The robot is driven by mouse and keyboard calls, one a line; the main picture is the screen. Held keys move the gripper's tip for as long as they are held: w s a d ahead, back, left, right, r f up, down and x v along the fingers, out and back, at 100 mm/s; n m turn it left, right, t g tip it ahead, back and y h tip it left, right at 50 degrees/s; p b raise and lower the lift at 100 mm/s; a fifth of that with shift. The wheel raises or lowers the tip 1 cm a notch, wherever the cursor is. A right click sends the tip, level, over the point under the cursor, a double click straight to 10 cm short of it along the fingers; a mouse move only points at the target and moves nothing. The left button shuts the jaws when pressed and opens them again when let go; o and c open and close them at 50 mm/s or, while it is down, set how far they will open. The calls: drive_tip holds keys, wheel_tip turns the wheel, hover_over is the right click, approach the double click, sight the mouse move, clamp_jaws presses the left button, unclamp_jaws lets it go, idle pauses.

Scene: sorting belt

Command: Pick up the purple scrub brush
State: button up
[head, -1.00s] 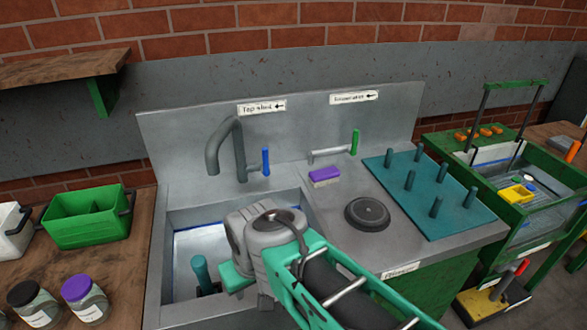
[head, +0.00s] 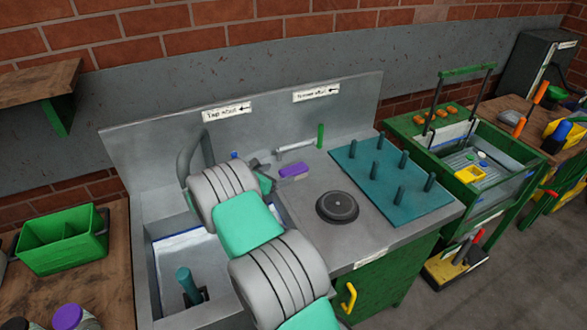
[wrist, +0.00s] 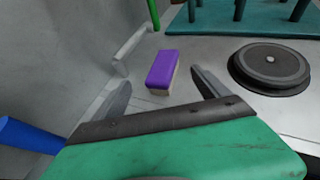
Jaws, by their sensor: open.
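The purple scrub brush (head: 293,170) lies on the grey sink counter, behind and left of the round black drain cover. In the wrist view the brush (wrist: 162,69) shows a purple top and a pale bristle side, just beyond and between the fingers. My gripper (wrist: 162,92) is open and empty, its two grey fingers spread on either side of the space before the brush. In the head view my gripper (head: 267,169) is partly hidden by my arm and sits just left of the brush.
A tap with a green handle (head: 320,136) stands behind the brush. A blue tap handle (wrist: 28,135) is close on the left. The round black cover (head: 338,207) and teal peg board (head: 393,178) lie to the right. The sink basin (head: 170,236) is at the left.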

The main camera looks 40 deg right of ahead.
sight(293, 169)
drive_tip(key=p+x, duration=0.2)
drive_tip(key=x, duration=0.6)
drive_tip(key=shift+s+a, duration=0.1)
drive_tip(key=c, duration=1.8)
drive_tip(key=shift+c, duration=0.2)
